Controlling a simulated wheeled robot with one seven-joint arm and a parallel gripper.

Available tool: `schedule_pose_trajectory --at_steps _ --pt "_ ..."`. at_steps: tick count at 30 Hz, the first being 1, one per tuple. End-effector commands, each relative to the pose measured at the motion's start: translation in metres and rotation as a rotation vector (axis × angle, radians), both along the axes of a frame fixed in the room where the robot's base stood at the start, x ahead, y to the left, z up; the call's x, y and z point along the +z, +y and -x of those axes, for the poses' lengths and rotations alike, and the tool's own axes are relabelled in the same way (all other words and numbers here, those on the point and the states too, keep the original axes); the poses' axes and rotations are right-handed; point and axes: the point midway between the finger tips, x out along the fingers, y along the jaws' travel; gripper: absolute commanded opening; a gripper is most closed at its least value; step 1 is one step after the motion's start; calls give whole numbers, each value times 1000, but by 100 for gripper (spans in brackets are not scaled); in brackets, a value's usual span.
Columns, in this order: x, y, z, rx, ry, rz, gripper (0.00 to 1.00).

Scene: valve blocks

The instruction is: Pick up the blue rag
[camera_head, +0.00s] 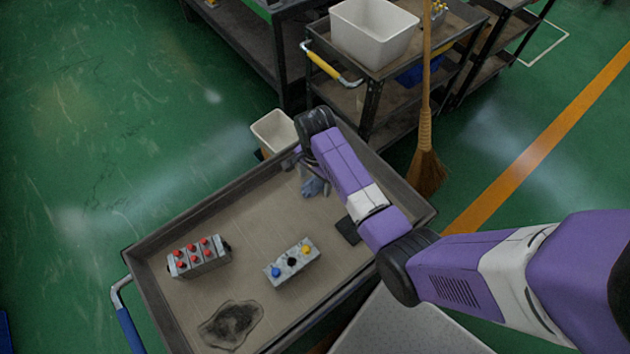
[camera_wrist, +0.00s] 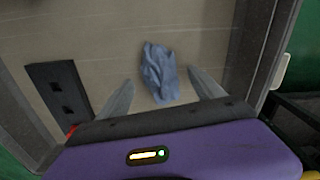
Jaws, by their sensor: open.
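The blue rag (camera_wrist: 160,72) lies crumpled on the tray surface of the cart in the wrist view, just beyond and between my fingertips. In the head view the rag (camera_head: 313,187) shows as a small blue patch, partly hidden by my arm's end. My gripper (camera_wrist: 162,95) is open, with one grey finger on each side of the rag's near end and nothing held. Its fingers are hard to make out in the head view. I cannot tell its height above the rag.
The cart tray (camera_head: 215,203) has raised walls. It holds a red-knobbed valve block (camera_head: 199,258), a block with blue, black and yellow knobs (camera_head: 292,264) and a dark stain (camera_head: 231,325). A white bin (camera_head: 275,132), a broom (camera_head: 427,165) and another cart stand beyond.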

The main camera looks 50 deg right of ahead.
Motion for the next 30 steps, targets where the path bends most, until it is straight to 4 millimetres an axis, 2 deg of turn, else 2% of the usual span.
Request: schedule_pose_trajectory --at_steps 6,8,15,17,30 --pt "-1 0 0 0 -1 0 77" --pt "-1 0 0 1 -1 0 67" --pt "-1 0 0 1 -1 0 20" --pt "-1 0 0 1 -1 1 12" --pt "7 -2 -1 1 -1 1 12"
